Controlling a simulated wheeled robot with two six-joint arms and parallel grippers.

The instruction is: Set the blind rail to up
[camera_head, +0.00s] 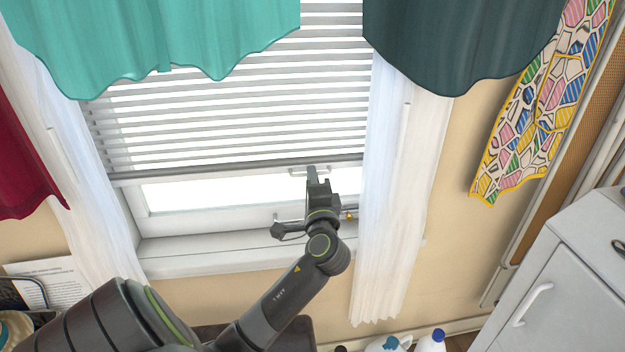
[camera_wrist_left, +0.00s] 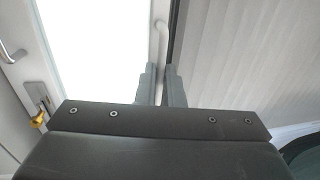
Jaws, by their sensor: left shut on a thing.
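The blind rail (camera_head: 220,170) is a grey bar along the bottom of the slatted blind (camera_head: 235,105), low in the window with a bright gap below it. A pale handle (camera_head: 295,172) is at the rail's right part; it also shows in the left wrist view (camera_wrist_left: 159,38). My left gripper (camera_head: 313,172) reaches up to the rail there. In the left wrist view its two fingers (camera_wrist_left: 161,80) are close together around the handle at the rail's edge, shut on it. The exact contact is partly hidden by the fingers. My right gripper is not in view.
Teal curtains (camera_head: 155,40) and a dark curtain (camera_head: 455,40) hang above. White sheer curtains (camera_head: 395,200) flank the window. The sill (camera_head: 215,262) is bare. A white cabinet (camera_head: 570,280) stands at right, and bottles (camera_head: 432,342) are at the bottom edge.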

